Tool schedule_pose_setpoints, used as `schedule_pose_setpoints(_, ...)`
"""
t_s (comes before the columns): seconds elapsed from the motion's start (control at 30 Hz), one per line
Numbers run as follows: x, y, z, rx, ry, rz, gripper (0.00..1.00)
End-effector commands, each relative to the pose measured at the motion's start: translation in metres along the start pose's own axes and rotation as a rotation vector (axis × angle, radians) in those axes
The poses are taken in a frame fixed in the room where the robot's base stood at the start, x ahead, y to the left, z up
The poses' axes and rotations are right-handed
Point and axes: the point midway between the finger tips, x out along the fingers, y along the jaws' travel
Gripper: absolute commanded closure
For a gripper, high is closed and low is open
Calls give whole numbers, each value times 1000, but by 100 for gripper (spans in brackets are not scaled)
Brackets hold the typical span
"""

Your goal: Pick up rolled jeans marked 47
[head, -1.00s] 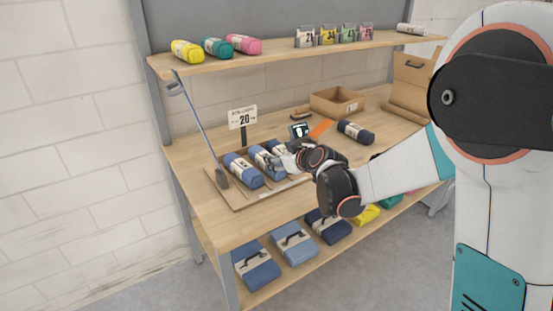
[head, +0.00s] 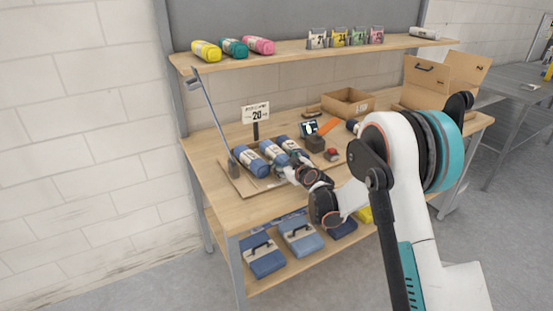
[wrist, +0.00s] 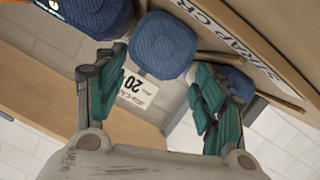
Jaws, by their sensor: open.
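Blue rolled jeans with pale labels lie side by side on a wooden tray (head: 232,186): a left roll (head: 251,162), a middle roll (head: 271,152) and a right roll (head: 291,146). I cannot read a 47 on any of them. My gripper (head: 302,172) is at the near ends of the rolls and hides part of them. In the wrist view my gripper (wrist: 160,60) is open, with teal finger pads on either side of the end of one blue roll (wrist: 165,43). Other rolls show at the upper left (wrist: 95,14) and at the right (wrist: 235,82). Contact is unclear.
A sign reading 20 (head: 256,112) stands behind the tray, and a grey-headed long tool (head: 212,115) leans at its left. A cardboard box (head: 347,103) is further back. Yellow, teal and pink rolls (head: 232,47) lie on the upper shelf.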

Motion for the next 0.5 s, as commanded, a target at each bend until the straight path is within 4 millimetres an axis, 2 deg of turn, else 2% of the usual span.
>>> schedule_pose_setpoints(0.1,14,0,1,0,-1,-1,36)
schedule_pose_setpoints(0.27,23,0,0,0,-1,-1,36)
schedule_pose_setpoints(0.5,55,2,-5,0,0,-1,36)
